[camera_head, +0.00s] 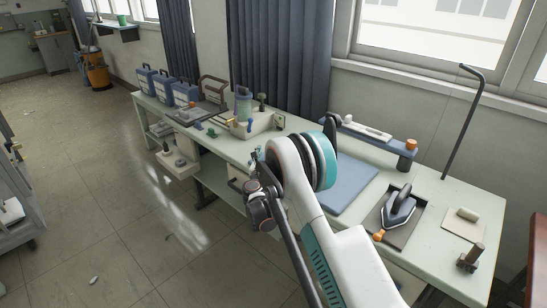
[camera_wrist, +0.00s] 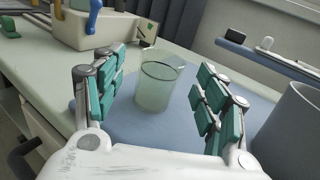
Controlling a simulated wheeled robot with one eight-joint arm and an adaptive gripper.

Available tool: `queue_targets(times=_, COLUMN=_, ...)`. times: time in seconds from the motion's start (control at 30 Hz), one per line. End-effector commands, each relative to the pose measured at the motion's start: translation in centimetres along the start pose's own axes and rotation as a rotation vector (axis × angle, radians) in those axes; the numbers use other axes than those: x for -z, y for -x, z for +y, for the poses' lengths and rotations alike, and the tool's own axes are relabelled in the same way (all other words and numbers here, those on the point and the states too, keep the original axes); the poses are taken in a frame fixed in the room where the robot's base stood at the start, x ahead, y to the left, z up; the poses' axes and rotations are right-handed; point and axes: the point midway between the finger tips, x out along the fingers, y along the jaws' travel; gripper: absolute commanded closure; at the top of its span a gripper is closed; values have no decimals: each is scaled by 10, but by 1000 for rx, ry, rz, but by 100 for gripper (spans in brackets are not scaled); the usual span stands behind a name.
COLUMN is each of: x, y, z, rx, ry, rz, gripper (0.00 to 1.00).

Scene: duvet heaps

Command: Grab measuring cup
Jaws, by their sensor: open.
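The measuring cup (camera_wrist: 158,88) is a clear, greenish cup standing upright on the blue mat (camera_wrist: 185,128) in the wrist view. My gripper (camera_wrist: 160,76) is open and empty, with one green-padded finger to the left of the cup and one to the right in the picture. Clear space shows between the cup and both fingers. I cannot tell whether the fingertips reach as far as the cup. In the head view my arm hides the cup and the gripper, while part of the blue mat (camera_head: 352,188) shows.
The long pale workbench (camera_head: 455,190) stands along the curtained wall. An iron (camera_head: 398,208) sits on a dark stand to the right of the mat. A blue rail (camera_head: 370,143) runs along the back. A beige box (camera_wrist: 95,27) is behind the cup at left. A grey cylinder (camera_wrist: 291,135) is at right.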

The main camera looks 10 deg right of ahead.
Motion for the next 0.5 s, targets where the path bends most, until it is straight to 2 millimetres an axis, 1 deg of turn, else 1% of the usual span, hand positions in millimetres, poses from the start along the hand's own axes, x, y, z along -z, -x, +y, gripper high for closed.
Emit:
queue_targets(times=0.17, x=1, y=-11, z=-1, rx=0, ry=-1, rz=0, gripper=34)
queue_targets(times=0.4, x=2, y=-45, z=-3, rx=0, ry=-1, rz=0, gripper=34)
queue_targets(times=0.5, x=1, y=-54, z=-3, rx=0, ry=-1, rz=0, gripper=34)
